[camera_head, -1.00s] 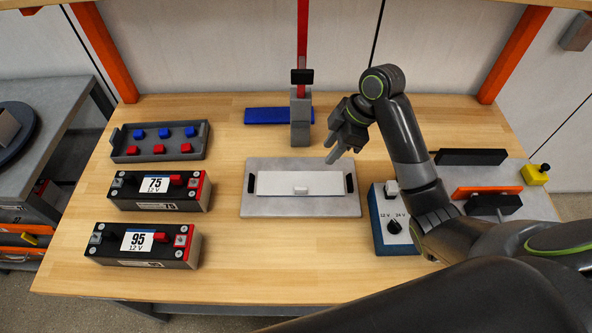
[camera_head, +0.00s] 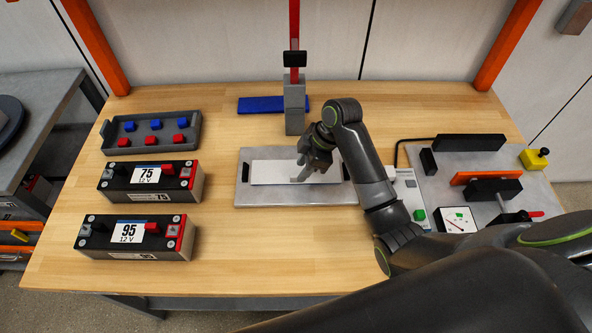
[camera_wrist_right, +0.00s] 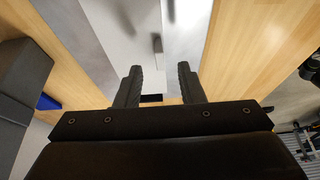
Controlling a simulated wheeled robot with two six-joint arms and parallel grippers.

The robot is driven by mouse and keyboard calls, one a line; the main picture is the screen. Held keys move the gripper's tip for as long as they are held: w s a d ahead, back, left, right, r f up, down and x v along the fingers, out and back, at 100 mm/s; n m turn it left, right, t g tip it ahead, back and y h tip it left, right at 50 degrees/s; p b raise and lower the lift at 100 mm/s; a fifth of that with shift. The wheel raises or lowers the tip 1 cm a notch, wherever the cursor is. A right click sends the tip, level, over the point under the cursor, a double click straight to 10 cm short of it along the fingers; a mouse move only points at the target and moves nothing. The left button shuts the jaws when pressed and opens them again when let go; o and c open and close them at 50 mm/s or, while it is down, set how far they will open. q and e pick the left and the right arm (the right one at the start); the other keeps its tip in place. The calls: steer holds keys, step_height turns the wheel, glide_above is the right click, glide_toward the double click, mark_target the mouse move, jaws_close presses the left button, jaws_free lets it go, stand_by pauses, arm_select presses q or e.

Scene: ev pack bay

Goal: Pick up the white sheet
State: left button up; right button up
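The white sheet (camera_head: 272,175) lies flat on a grey plate (camera_head: 262,198) that has a black block at each short end. The small raised tab seen on the sheet earlier is hidden behind my right gripper in the head view. My right gripper (camera_head: 301,177) is over the right half of the sheet, fingers pointing down; contact cannot be told. In the right wrist view, its two fingers (camera_wrist_right: 158,78) are apart with nothing between them. The sheet (camera_wrist_right: 135,35) and a small tab (camera_wrist_right: 157,43) show beyond the fingertips. My left gripper is not in view.
Two batteries, marked 75 (camera_head: 148,176) and 95 (camera_head: 130,232), stand at left. Behind them is a grey tray (camera_head: 158,150) with red and blue pieces. A post (camera_head: 294,105) and blue bar (camera_head: 258,104) are behind the plate. A fixture board (camera_head: 440,187) is at right. The front wood is clear.

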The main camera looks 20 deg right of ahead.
mark_target(296, 169)
steer(key=shift+x, duration=1.85)
jaws_close()
